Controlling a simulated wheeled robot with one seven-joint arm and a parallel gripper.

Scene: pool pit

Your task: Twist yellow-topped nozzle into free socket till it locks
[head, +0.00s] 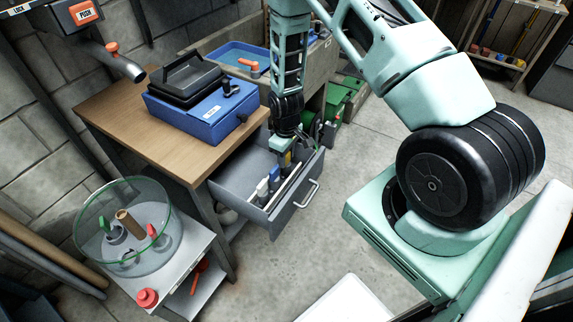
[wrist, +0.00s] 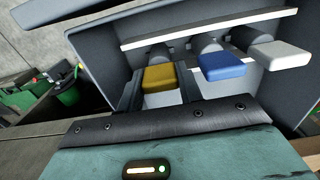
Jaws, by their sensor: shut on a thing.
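The yellow-topped nozzle (wrist: 160,78) stands in a rack inside the open drawer (head: 246,203). In the head view, its yellow top (head: 287,158) shows small below my gripper (head: 290,150). My gripper points down into the drawer. In the wrist view, the dark fingers of my gripper (wrist: 159,88) stand on both sides of the yellow top, shut on it. The nozzle's lower part is mostly hidden. A round clear-walled tank (head: 83,232) on a small cart holds a green-topped piece (head: 106,224), a red-topped piece (head: 152,232) and a brown tube (head: 128,222). I cannot make out a free socket.
A blue-topped nozzle (wrist: 222,66) and a white-topped one (wrist: 280,56) stand beside the yellow one. The drawer walls are close around my gripper. A blue case (head: 205,115) sits on the wooden bench top (head: 125,118). A red knob (head: 147,298) is on the cart's front corner.

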